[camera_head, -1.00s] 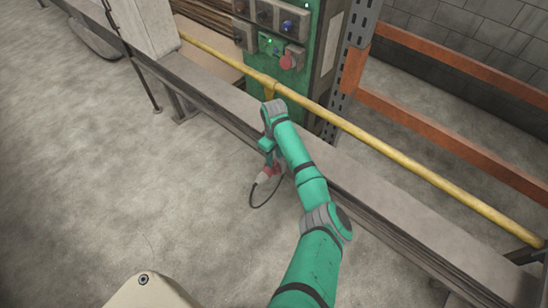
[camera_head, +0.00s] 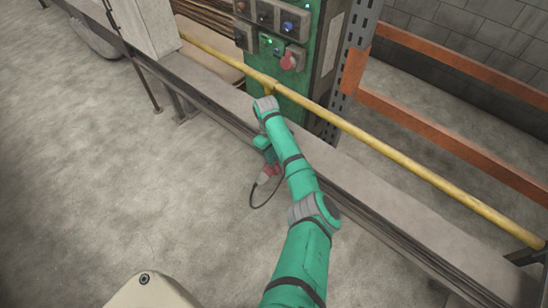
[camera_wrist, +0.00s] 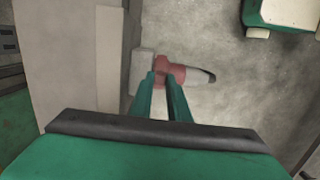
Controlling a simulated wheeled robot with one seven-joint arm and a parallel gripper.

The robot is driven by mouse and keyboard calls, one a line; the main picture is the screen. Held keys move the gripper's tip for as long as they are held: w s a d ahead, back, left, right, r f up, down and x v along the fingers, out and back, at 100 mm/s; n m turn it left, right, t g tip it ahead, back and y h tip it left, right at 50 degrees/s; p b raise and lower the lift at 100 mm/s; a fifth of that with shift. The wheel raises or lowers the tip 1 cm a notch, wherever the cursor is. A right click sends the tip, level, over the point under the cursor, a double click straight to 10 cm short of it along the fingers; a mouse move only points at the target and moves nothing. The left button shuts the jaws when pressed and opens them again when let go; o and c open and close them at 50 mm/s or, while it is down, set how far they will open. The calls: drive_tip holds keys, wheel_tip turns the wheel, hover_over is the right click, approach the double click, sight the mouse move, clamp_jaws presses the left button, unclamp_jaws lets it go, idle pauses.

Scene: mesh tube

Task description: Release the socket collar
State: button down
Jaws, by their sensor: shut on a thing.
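My gripper (camera_wrist: 162,80) is shut on a red plug (camera_wrist: 172,72). The plug has pale grey ends and lies crosswise between my two green fingers. In the head view the plug (camera_head: 266,173) hangs over the floor in front of the low grey beam, with a dark cable looping down from it. The red socket (camera_head: 289,61) sits low on the green control panel, behind the yellow rail and apart from the plug. Its collar cannot be made out at this size.
A yellow rail (camera_head: 375,133) runs across in front of the green panel (camera_head: 290,103). The low grey beam (camera_head: 225,103) lies below it. Orange rails (camera_head: 440,130) stand at the right. The concrete floor (camera_head: 120,180) at the left is clear.

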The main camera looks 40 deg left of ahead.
drive_tip(key=shift+a+h, duration=0.25)
drive_tip(key=shift+h, duration=0.05)
drive_tip(key=c, duration=1.7)
unclamp_jaws()
drive_tip(key=shift+r, duration=0.1)
drive_tip(key=r, duration=0.3)
drive_tip(key=a+r, duration=0.1)
drive_tip(key=r, duration=0.6)
drive_tip(key=shift+w+a+r, duration=0.1)
drive_tip(key=shift+a+r, duration=0.2)
